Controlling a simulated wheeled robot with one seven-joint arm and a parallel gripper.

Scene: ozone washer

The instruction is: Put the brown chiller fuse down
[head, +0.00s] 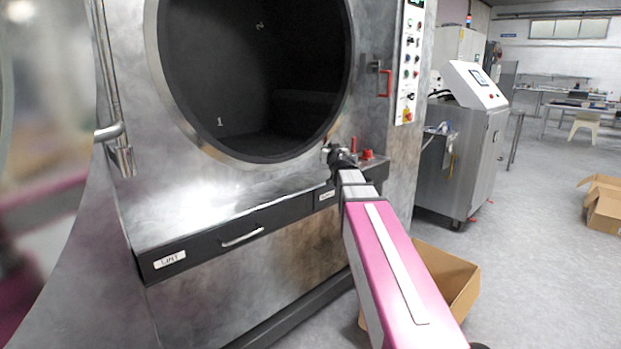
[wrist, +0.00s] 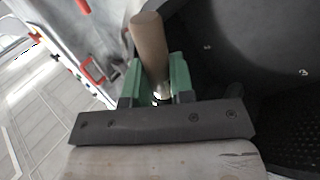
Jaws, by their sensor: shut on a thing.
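The brown chiller fuse (wrist: 150,45) is a plain brown cylinder with a metal end. In the wrist view it stands out between the green fingers of my gripper (wrist: 158,85), which is shut on it. In the head view my gripper (head: 338,155) is a small dark shape at the end of my arm, by the lower right edge of the washer's round opening. I cannot make out the fuse in the head view.
The metal washer (head: 200,195) has a dark open drum (head: 250,80) and a ledge with red knobs (head: 367,154). Below is a drawer handle (head: 242,237). An open cardboard box (head: 455,285) sits on the floor beside my arm. The floor at right is mostly clear.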

